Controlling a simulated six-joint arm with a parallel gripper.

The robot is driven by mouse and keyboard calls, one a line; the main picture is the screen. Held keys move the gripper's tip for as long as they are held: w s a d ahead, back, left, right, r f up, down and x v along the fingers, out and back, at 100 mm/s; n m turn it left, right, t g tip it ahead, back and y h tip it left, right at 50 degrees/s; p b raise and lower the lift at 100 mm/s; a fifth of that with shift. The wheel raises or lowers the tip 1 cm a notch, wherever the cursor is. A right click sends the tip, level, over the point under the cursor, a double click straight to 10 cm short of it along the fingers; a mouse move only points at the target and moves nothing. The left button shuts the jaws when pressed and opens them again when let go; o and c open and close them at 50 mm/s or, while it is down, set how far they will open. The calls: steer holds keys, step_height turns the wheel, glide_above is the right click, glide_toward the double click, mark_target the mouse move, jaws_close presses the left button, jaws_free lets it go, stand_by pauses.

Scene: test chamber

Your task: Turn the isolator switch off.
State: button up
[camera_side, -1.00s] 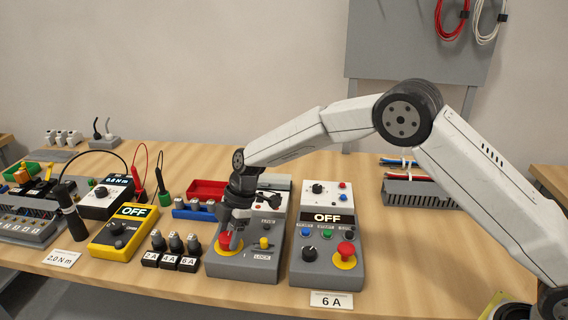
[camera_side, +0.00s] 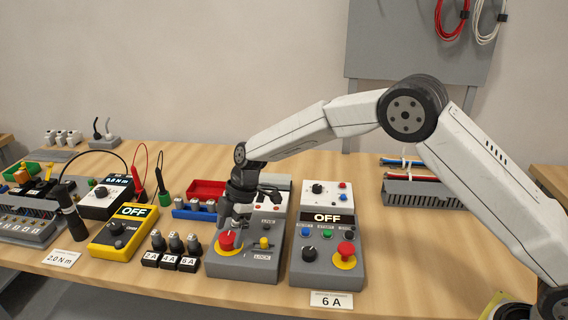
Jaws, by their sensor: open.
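The isolator is a grey box (camera_side: 262,268) with a red rotary knob (camera_side: 229,241) on a yellow disc, in the middle of the bench. A small yellow piece (camera_side: 264,243) sits to the right of the knob, near a LOCK label. My gripper (camera_side: 236,224) is open and empty, pointing down just above and behind the red knob. A small gap seems to show between the fingers and the knob. The knob's exact angle is too small to read. My gripper hides part of the box's rear.
Right of the isolator stands a grey control box (camera_side: 329,262) with an OFF display and a red button. Left are several small black labelled blocks (camera_side: 173,262) and a yellow meter (camera_side: 124,231) reading OFF. A red tray (camera_side: 205,190) lies behind.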

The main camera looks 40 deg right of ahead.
steer(key=v, duration=0.6)
steer(key=shift+d+r, duration=0.2)
steer(key=shift+r, duration=0.05)
steer(key=s+d+f+m+t+h, duration=0.1)
steer(key=s+d+m+h, duration=0.1)
steer(key=s+d+m, duration=0.7)
steer(key=s+d+f+m+t+h, duration=0.1)
steer(key=s+d+f+m+h, duration=0.1)
steer(key=s+d+m, duration=0.7)
steer(key=s, duration=0.8)
steer(key=shift+d+t, duration=0.25)
steer(key=shift+t, duration=0.05)
